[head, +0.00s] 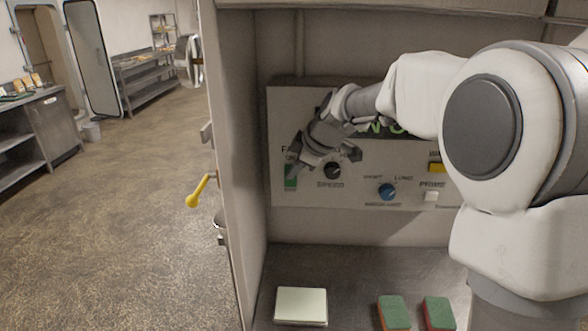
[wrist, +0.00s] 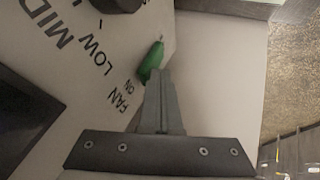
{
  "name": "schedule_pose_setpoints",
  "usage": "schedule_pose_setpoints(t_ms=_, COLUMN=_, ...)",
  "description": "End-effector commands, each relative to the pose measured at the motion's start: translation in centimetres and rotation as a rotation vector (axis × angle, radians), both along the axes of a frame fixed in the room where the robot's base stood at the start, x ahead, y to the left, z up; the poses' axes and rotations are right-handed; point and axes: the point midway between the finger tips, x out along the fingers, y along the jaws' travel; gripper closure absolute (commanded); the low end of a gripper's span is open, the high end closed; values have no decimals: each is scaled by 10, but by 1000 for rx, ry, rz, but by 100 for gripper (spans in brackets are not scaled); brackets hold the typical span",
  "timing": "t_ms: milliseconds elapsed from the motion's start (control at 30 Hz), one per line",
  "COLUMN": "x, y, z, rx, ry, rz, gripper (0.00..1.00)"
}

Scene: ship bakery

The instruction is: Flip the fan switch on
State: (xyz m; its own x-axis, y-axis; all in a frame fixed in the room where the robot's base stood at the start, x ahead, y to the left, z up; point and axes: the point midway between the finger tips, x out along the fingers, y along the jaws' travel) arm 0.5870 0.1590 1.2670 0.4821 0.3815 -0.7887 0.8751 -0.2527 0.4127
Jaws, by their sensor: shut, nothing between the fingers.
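The green fan switch (head: 290,180) is at the left end of the pale control panel (head: 350,203), below its partly hidden FAN and ON lettering. In the wrist view the green switch (wrist: 151,62) lies just beyond my fingertips, beside the FAN and ON labels. My gripper (head: 293,165) is shut and empty, its tips at the upper part of the switch. In the wrist view my gripper (wrist: 158,74) overlaps the switch's near end; I cannot tell whether they touch. The switch's exact position is hard to read.
A black speed knob (head: 332,171) is right of the switch, then a blue knob (head: 387,191), a yellow switch (head: 436,168) and a white button (head: 431,196). Two green-topped sponges (head: 394,312) (head: 438,312) and a pale block (head: 301,305) lie on the counter below. A cabinet side wall stands close left.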

Motion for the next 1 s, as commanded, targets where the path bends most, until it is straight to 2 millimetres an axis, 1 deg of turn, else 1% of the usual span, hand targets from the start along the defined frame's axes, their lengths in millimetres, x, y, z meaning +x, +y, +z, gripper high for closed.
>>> schedule_pose_setpoints(t_ms=33, x=3, y=0, z=6, rx=2, ry=22, rz=-1, gripper=100)
schedule_pose_setpoints(t_ms=67, x=5, y=0, z=8, rx=3, ry=36, rz=-1, gripper=100)
schedule_pose_setpoints(t_ms=133, x=5, y=0, z=2, rx=2, ry=47, rz=1, gripper=100)
schedule_pose_setpoints(t_ms=333, x=5, y=0, z=3, rx=2, ry=44, rz=0, gripper=100)
schedule_pose_setpoints(t_ms=700, x=5, y=0, z=18, rx=4, ry=43, rz=-1, gripper=100)
schedule_pose_setpoints(t_ms=1000, x=5, y=0, z=19, rx=3, ry=44, rz=-1, gripper=100)
